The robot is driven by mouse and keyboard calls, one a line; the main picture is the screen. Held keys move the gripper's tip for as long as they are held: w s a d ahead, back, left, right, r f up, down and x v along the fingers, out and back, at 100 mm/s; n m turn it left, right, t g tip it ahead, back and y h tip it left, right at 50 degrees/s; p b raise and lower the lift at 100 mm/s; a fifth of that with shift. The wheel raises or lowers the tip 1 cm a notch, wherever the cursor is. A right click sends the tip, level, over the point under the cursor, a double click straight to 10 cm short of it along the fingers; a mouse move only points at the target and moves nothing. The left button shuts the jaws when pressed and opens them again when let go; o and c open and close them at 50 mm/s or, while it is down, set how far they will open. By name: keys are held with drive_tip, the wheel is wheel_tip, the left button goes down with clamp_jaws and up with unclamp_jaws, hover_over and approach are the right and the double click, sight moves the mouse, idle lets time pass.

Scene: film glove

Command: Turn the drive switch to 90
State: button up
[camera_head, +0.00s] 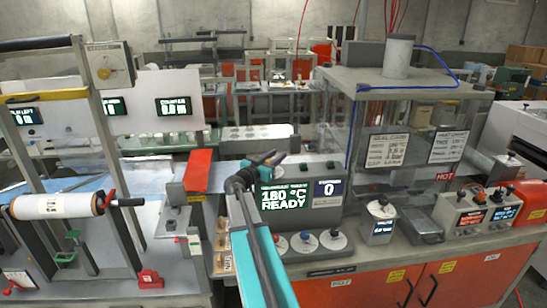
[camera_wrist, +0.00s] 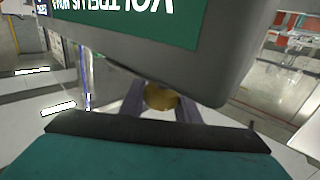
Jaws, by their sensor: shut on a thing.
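My gripper (camera_head: 268,158) is at the upper left edge of the green display box (camera_head: 284,200), which reads 180 °C READY. In the wrist view my gripper (camera_wrist: 160,103) has its two grey fingers on either side of a round brownish-yellow thing (camera_wrist: 160,97), and it is shut on it. I cannot tell what this thing is; the display box overhangs it in that view. No drive switch can be read for certain. Round white dials with a red knob (camera_head: 281,243), a blue knob (camera_head: 306,236) and a black knob (camera_head: 334,233) sit below the display. A dial box (camera_head: 110,64) hangs at the upper left.
A red flap (camera_head: 198,170) stands left of my arm. A white roll (camera_head: 70,205) is at the far left. A clear-walled cabinet (camera_head: 400,120) stands to the right. A control box (camera_head: 476,212) with screens and a grey tray (camera_head: 420,226) lie on the counter.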

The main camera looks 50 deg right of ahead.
drive_tip(key=shift+s+f+m+g, duration=0.15)
drive_tip(key=shift+m+g, duration=0.35)
drive_tip(key=shift+g, duration=0.3)
drive_tip(key=shift+s+f+m+g, duration=0.15)
drive_tip(key=shift+m+g, duration=0.35)
drive_tip(key=shift+g, duration=0.3)
drive_tip(key=shift+s, duration=0.15)
drive_tip(key=o, duration=1)
drive_tip(key=shift+o, duration=0.2)
drive_tip(key=shift+r, duration=0.15)
drive_tip(key=shift+a, duration=0.2)
drive_tip(key=a+b, duration=0.5)
drive_tip(key=a, duration=0.8)
drive_tip(key=shift+w+a, duration=0.25)
drive_tip(key=shift+w, duration=0.05)
